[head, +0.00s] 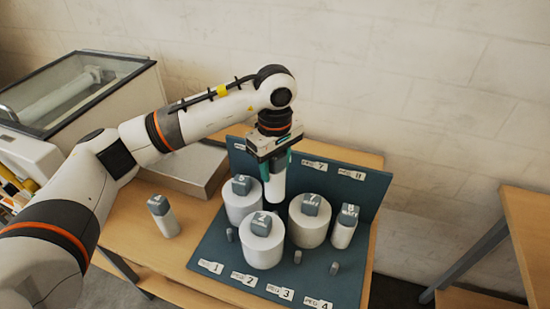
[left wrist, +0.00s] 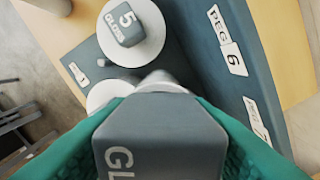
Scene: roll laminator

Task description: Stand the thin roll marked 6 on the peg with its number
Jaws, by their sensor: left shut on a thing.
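My left gripper (head: 275,165) points down over the back row of the peg board. It is shut on the grey cap of a thin white roll (head: 276,188), which hangs about upright between the thick rolls marked 5 and 7. In the left wrist view the grey cap (left wrist: 160,145) fills the jaws; part of the word GLOSS shows, its number does not. The PEG 6 label (left wrist: 229,52) is on the back panel close by. Peg 6 itself is hidden, so I cannot tell whether the roll touches it. My right gripper is not in view.
Thick rolls 5 (head: 240,207), 2 (head: 262,250) and 7 (head: 307,232) and thin roll 8 (head: 342,234) stand on the blue board (head: 215,250). Bare pegs (head: 297,257) show in front. Another thin roll (head: 168,224) stands on the table, left of the board.

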